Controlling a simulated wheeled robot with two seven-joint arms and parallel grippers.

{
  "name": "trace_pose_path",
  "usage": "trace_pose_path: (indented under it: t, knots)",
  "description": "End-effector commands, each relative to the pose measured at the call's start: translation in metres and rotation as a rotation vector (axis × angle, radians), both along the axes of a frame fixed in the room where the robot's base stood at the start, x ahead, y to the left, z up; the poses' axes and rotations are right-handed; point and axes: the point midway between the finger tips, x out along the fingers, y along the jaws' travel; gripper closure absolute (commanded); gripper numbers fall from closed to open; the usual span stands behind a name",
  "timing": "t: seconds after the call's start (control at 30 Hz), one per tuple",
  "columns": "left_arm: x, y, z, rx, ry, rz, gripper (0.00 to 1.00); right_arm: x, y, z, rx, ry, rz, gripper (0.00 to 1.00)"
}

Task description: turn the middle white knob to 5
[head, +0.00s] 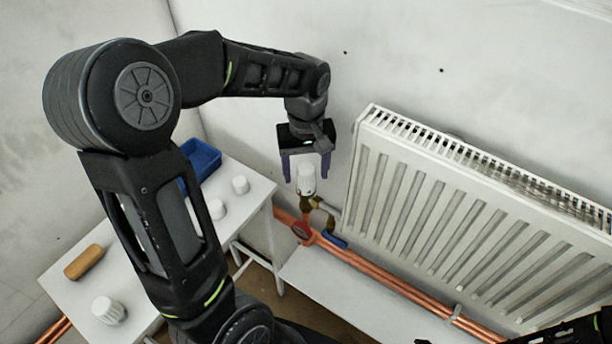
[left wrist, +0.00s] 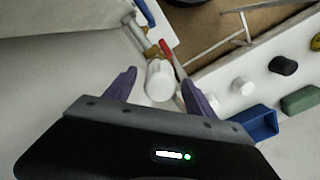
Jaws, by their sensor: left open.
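A white ribbed knob (head: 306,178) sits on the brass valve (head: 309,202) at the left end of the radiator. It also shows in the left wrist view (left wrist: 160,80). My left gripper (head: 306,172) is open, with its purple fingers on either side of the knob; a gap shows between the knob and the fingers. The number the knob points to is too small to read. Other white knobs lie on the table at the left: one (head: 240,185), a second (head: 217,209) and a ribbed one (head: 108,310).
The white radiator (head: 440,200) stands close to the right of the gripper. Copper pipes (head: 390,282), a red handle (head: 301,231) and a blue handle (head: 334,240) lie below the knob. The table also holds a blue tray (head: 204,160) and a wooden cylinder (head: 84,262).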

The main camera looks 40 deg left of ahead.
Motion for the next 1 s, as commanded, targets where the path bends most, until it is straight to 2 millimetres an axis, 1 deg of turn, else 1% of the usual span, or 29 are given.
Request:
trace_pose_path:
  t: [0.1,0.2,0.33,0.43,1.0]
  knots:
    - [0.001,0.0,0.021,0.0,-0.006,-0.001,0.36,0.0,0.0,-0.002,0.001,0.0,0.0,0.64]
    - [0.001,0.0,0.036,0.001,-0.005,0.0,0.36,0.0,0.0,-0.003,0.001,-0.001,0.001,0.64]
    - [0.001,0.0,0.048,0.001,-0.002,0.0,0.36,0.0,0.0,-0.003,0.001,-0.001,0.001,0.64]
    - [0.0,0.0,0.051,0.001,-0.001,-0.001,0.36,0.0,0.0,-0.003,0.001,-0.001,0.001,0.64]
    - [0.0,0.0,0.05,0.0,0.0,0.0,0.36,0.001,0.0,-0.003,0.001,-0.001,0.001,0.64]
